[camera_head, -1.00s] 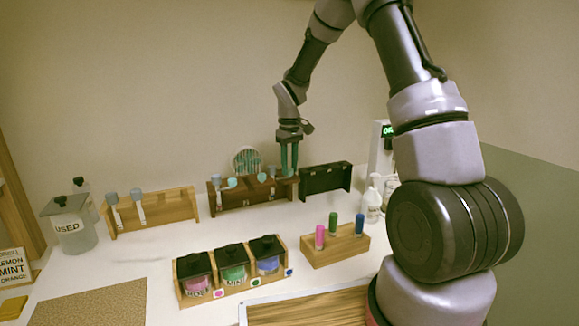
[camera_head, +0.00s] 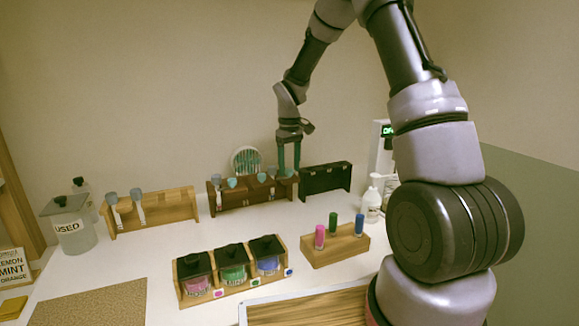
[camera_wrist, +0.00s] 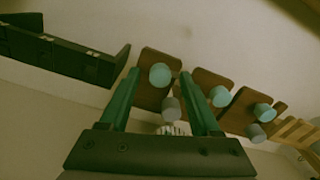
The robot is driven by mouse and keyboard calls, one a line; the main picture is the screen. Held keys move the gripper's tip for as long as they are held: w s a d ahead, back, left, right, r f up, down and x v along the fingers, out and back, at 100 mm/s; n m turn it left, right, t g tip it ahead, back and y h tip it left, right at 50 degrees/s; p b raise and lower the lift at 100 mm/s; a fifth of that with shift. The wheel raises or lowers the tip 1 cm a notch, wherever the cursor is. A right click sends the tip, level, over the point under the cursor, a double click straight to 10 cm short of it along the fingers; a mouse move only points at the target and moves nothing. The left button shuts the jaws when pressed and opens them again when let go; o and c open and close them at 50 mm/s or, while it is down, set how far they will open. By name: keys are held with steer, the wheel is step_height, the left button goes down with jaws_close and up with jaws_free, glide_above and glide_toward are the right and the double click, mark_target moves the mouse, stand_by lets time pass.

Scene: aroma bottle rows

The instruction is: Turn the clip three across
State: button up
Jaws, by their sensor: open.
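The dark brown rack (camera_head: 222,204) stands at the back of the table, with several grey and teal ended pieces along it. In the wrist view, brown clip plates stand in a row; the one nearest my fingers (camera_wrist: 147,95) has a teal end (camera_wrist: 160,75) and a grey end (camera_wrist: 171,108). Two more plates (camera_wrist: 208,80) (camera_wrist: 240,108) stand to its right, with teal and grey ends. My gripper (camera_head: 289,168) is open at the right end of this rack. In the wrist view its green fingers (camera_wrist: 162,82) stand on either side of the nearest plate's ends; contact cannot be told.
A black rack (camera_head: 326,180) stands close to the right, and a lighter wooden rack (camera_head: 165,213) with two tubes to the left. In front are a three-jar holder (camera_head: 230,288) and a block (camera_head: 335,250) with pink, green and blue vials. A USED jar (camera_head: 72,232) stands left.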

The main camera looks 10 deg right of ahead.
mark_target(290, 169)
step_height(290, 169, up, 11)
stand_by(0.4)
